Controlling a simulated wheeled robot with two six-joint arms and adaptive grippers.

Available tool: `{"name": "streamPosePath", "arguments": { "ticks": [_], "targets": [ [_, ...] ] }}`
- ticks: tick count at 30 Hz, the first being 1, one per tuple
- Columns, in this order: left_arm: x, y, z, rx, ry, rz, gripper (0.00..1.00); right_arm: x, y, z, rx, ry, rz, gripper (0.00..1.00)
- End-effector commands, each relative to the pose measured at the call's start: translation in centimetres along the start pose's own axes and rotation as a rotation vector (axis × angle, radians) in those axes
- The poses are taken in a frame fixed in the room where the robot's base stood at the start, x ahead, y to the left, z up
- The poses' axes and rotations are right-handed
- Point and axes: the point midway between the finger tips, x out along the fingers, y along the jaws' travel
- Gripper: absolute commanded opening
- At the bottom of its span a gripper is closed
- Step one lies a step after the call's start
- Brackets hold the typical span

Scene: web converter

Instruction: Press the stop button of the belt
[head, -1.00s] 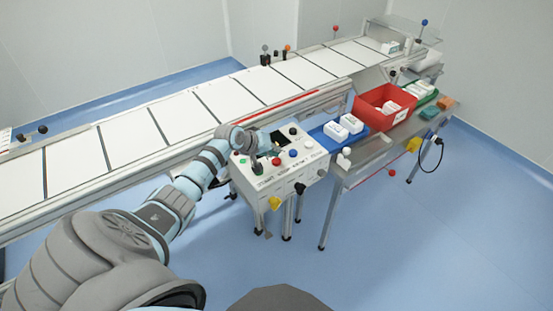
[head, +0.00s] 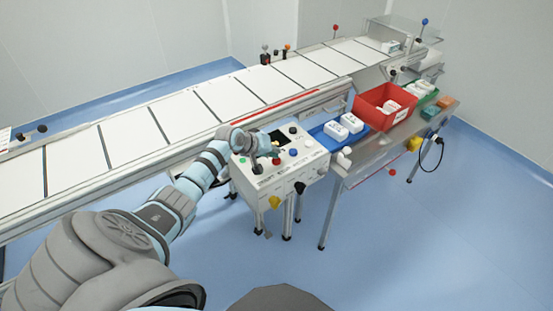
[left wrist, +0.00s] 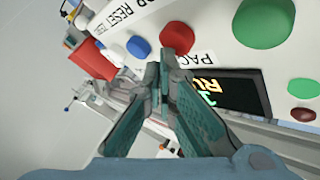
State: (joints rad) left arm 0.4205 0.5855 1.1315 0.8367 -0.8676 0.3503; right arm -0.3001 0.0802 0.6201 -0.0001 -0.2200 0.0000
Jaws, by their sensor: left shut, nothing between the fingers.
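The control box (head: 280,176) stands in front of the belt (head: 130,122), with labelled buttons on its sloped top. The red button (head: 276,161) is in the middle of the row, above the STOP label. In the left wrist view the red button (left wrist: 177,38) lies just past my left gripper's fingertips (left wrist: 158,72), between the blue button (left wrist: 138,47) and the large green button (left wrist: 263,22). Contact cannot be told. My right gripper is not in view.
A lit display (left wrist: 235,92) sits beside the fingers. Yellow (head: 274,202) and black (head: 299,188) knobs are on the box's front. A side table to the right holds a blue tray (head: 325,138) and a red bin (head: 365,112). The floor in front is clear.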

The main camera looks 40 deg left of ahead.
Motion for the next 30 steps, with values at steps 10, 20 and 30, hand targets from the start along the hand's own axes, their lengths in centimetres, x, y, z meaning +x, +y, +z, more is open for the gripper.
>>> {"name": "streamPosePath", "arguments": {
  "ticks": [10, 20, 30],
  "targets": [
    [0.34, -0.23, 0.25, 0.0, 0.0, 0.0, 0.0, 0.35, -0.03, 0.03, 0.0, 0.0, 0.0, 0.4],
    [0.63, -0.45, 0.48, 0.0, -0.001, 0.0, 0.0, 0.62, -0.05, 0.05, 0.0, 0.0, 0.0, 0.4],
    [0.81, -0.59, 0.63, 0.0, -0.002, 0.0, 0.0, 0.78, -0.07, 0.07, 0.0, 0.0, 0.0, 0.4]
  ]
}}
